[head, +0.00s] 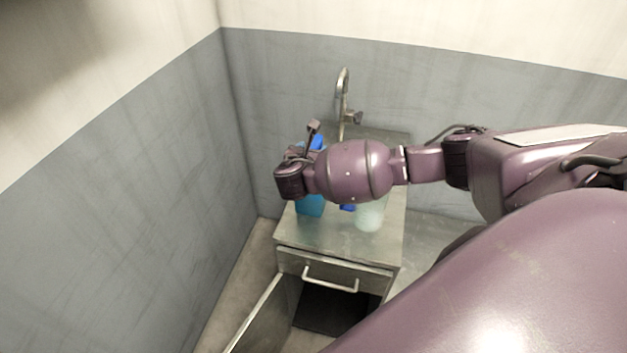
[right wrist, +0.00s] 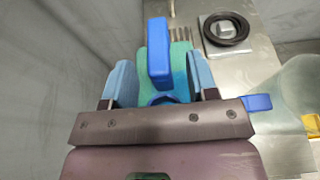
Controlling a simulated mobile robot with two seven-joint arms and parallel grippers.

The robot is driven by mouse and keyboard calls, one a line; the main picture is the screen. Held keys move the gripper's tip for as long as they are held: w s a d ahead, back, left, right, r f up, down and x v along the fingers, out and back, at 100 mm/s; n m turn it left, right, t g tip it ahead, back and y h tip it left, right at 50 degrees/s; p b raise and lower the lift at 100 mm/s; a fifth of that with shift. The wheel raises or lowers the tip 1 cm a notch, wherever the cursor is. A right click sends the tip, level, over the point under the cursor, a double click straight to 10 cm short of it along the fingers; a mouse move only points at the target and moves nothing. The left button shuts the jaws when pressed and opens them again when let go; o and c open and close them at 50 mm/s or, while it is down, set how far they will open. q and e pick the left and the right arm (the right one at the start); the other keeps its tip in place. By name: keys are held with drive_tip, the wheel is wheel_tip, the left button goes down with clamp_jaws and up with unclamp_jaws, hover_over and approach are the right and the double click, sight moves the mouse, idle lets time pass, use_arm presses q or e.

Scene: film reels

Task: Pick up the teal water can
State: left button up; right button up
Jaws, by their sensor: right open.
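The teal water can (head: 309,206) stands on the metal counter at its left side, partly covered by my right gripper in the head view. In the right wrist view the can (right wrist: 181,70) shows teal with a raised blue handle or spout (right wrist: 158,55). My right gripper (right wrist: 161,80) is open, with one light-blue-padded finger on each side of the can. I cannot tell whether either finger touches it. In the head view my right gripper (head: 303,150) is at the can, its arm reaching in from the right. My left gripper is not in view.
The counter (head: 322,242) holds a pale translucent container (head: 369,214) and a small blue part (head: 347,207) close right of the can. A faucet (head: 343,100) rises behind. A black ring (right wrist: 228,31) lies beyond. Walls stand close at left and back; a cabinet door (head: 262,318) hangs open below.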

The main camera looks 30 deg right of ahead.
drive_tip(key=shift+c, duration=0.3)
clamp_jaws()
drive_tip(key=shift+r, duration=0.1)
idle(1.0)
